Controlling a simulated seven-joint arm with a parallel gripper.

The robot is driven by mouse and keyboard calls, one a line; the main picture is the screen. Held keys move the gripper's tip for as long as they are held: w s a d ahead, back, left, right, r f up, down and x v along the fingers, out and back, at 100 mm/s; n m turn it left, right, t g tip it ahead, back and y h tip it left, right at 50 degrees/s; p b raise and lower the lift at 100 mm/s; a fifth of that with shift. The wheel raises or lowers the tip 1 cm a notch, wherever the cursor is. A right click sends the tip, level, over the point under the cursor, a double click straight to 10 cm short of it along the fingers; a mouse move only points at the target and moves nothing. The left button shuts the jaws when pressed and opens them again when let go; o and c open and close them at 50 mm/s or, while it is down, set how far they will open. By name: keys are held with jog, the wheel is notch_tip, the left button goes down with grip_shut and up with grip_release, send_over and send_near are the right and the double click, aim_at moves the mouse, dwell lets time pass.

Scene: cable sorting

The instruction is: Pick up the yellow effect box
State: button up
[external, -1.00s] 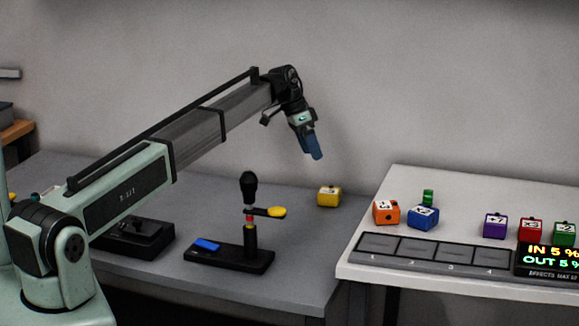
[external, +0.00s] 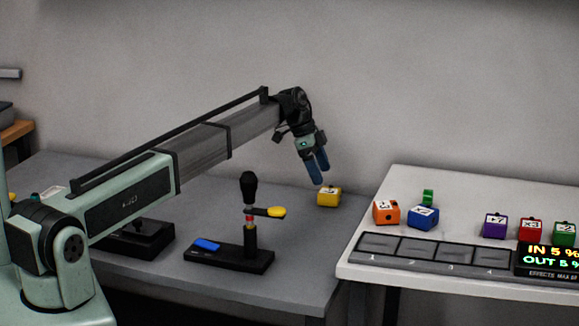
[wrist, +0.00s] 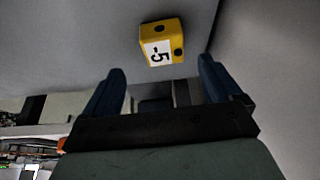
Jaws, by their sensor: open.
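The yellow effect box (external: 329,197) sits on the grey table near its back right corner. In the wrist view the yellow box (wrist: 161,42) shows a white label reading -5 and dark round holes, and it lies beyond the fingertips, between their lines. My gripper (external: 320,174) is open, with two blue fingers pointing down just above and slightly left of the box. In the wrist view my gripper (wrist: 160,75) has its fingers spread wide with nothing between them. I cannot tell from these views whether a fingertip touches the box.
A black stand (external: 250,225) with a yellow paddle rises left of the box. On the white table (external: 480,190) at right are an orange box (external: 386,212), a blue box (external: 423,217), several others and a slotted strip (external: 430,254). The wall is close behind.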

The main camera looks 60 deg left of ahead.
aim_at(330, 190)
jog(key=shift+w+x, duration=0.1)
jog(key=shift+x, duration=1.75)
jog(key=shift+w+x, duration=0.15)
jog(key=shift+x, duration=1.7)
jog(key=shift+a, duration=0.2)
jog(key=c, duration=1.2)
jog(key=shift+o, duration=0.2)
jog(key=shift+r, duration=0.1)
